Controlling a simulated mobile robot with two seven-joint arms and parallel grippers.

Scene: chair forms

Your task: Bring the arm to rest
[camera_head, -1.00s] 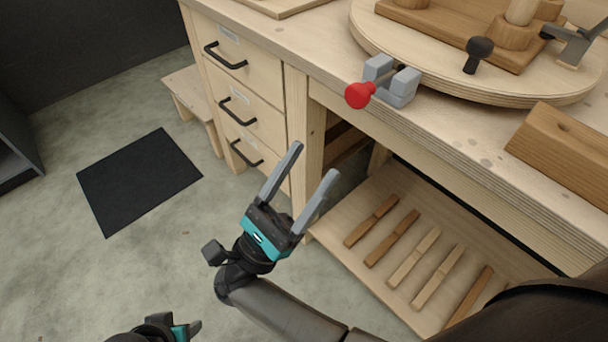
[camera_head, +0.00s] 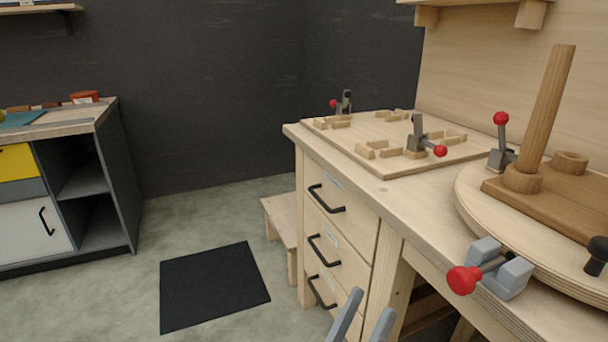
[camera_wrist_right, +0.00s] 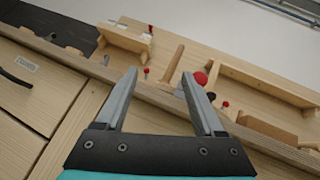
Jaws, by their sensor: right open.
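My right gripper (camera_head: 362,322) shows only by its two grey fingertips at the bottom edge of the head view, in front of the workbench (camera_head: 395,205). In the right wrist view the gripper (camera_wrist_right: 162,78) has its fingers spread apart with nothing between them. Beyond the fingers lie the bench front and the fixtures on its top. The rest of the right arm is hidden below the head view. My left gripper is not in view.
A grey clamp with a red knob (camera_head: 465,279) juts from the bench edge near the round turntable (camera_head: 470,205). Drawers with black handles (camera_head: 325,198) face left. A black mat (camera_head: 213,285) lies on open floor. A cabinet (camera_head: 122,165) stands at the left.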

